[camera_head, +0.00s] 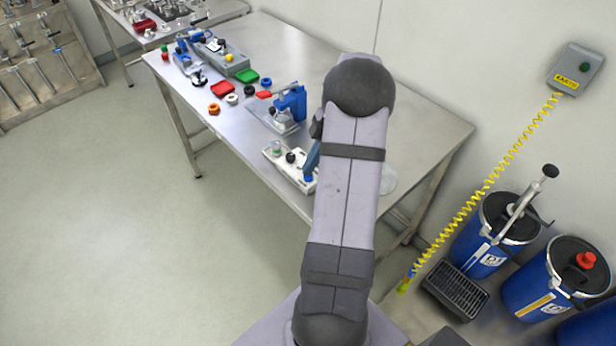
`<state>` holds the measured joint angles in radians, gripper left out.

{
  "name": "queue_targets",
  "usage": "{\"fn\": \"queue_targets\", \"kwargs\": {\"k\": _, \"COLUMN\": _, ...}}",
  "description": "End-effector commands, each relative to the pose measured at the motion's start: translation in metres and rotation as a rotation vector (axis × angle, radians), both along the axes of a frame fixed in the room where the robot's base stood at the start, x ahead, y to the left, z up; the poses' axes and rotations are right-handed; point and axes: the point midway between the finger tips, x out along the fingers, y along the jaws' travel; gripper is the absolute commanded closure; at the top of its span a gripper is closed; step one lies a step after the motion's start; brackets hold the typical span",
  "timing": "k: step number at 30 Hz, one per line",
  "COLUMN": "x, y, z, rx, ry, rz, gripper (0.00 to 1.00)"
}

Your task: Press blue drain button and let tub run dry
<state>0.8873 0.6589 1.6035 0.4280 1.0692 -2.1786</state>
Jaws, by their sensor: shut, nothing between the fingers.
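A small white device (283,168) sits at the table's front edge, partly covered by my arm. It carries a green-topped part, a black knob and a blue spot (308,178) at its right end. This spot may be the blue drain button, but it is too small to be sure. A slanted blue part (311,160) rises beside it. No tub can be made out for certain. A round clear dish (389,180) lies on the table right of my arm. My gripper is hidden behind my arm, so its fingers do not show.
Blue drums (482,245) and a black grate (457,289) stand right. A yellow coiled cable (490,180) hangs from a wall box (574,69).

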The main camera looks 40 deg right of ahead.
Motion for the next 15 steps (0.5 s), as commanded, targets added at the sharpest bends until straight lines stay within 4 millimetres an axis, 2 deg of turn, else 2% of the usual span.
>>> {"fn": "queue_targets", "kwargs": {"k": 15, "x": 0.000, "y": 0.000, "z": -0.015, "rx": 0.000, "ry": 0.000, "rz": 0.000, "gripper": 1.00}}
